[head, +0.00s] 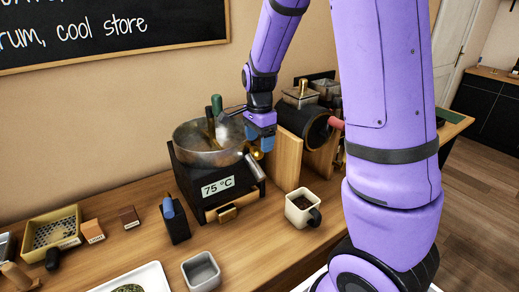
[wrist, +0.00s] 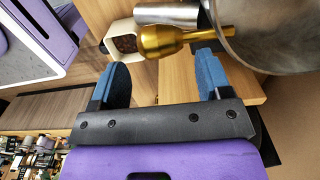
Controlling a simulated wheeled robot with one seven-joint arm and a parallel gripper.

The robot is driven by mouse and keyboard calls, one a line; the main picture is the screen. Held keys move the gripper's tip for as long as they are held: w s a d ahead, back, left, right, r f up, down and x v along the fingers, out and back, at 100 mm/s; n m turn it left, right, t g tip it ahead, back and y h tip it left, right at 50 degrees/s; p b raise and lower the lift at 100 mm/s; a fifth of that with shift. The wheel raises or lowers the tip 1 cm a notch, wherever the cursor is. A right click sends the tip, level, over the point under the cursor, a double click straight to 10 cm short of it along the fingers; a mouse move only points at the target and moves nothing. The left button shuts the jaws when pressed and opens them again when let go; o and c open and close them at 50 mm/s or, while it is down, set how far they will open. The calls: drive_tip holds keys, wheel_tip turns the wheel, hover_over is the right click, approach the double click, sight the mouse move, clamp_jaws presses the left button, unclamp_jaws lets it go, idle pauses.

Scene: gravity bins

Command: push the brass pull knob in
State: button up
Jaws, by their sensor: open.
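The brass pull knob (wrist: 163,41) shows in the wrist view just beyond my blue fingertips, with a narrower stem running right beside the steel bowl. In the head view a small part of the brass knob (head: 256,154) shows at the right of the machine with the bowl, mostly hidden by my gripper. My gripper (wrist: 161,66) is open and empty, its two fingers apart, with the knob ahead of the gap. In the head view my gripper (head: 266,143) is beside the bowl's right rim. Whether a fingertip touches the knob, I cannot tell.
The steel bowl (head: 190,152) sits on a black machine with a 75 °C display (head: 218,186). A wooden-ended drum (head: 288,160) stands close at the right. A white cup (head: 299,207) stands in front. Trays and small blocks lie to the left.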

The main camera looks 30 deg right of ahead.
sight(259, 149)
drive_tip(key=shift+f, duration=1.75)
drive_tip(key=c, duration=1.3)
drive_tip(key=shift+w, duration=1)
drive_tip(key=o, duration=1.3)
drive_tip(key=shift+w, duration=0.1)
